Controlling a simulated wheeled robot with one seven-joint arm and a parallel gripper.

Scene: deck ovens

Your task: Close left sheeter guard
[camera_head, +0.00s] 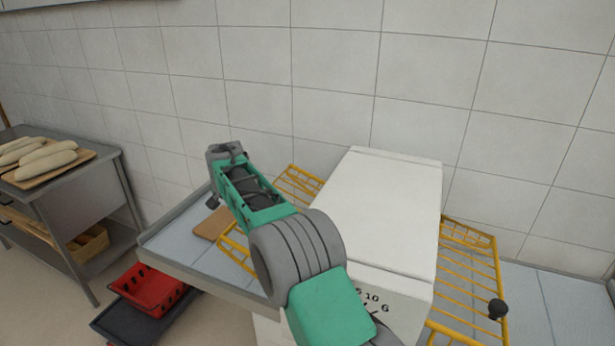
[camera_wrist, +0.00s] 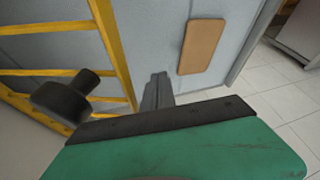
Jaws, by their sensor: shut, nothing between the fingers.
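The left sheeter guard (camera_head: 300,183) is a yellow wire frame on the left side of the white sheeter body (camera_head: 375,205). My arm covers its middle in the head view, so its exact angle is hard to tell. In the wrist view its yellow bars (camera_wrist: 112,45) fill the left side, with a black knob (camera_wrist: 62,101) on a short stem. My gripper (camera_wrist: 157,90) is shut and empty, to the right of the knob and apart from it, above the grey-blue bed. In the head view my gripper (camera_head: 226,150) is beyond the guard's left side.
A tan board (camera_head: 213,223) lies on the left bed (camera_head: 180,246). The right guard (camera_head: 465,265), with a black knob, is across the sheeter body. A red crate (camera_head: 152,290) is low at the left. A steel table (camera_head: 85,185) with dough loaves stands farther left. A tiled wall is behind.

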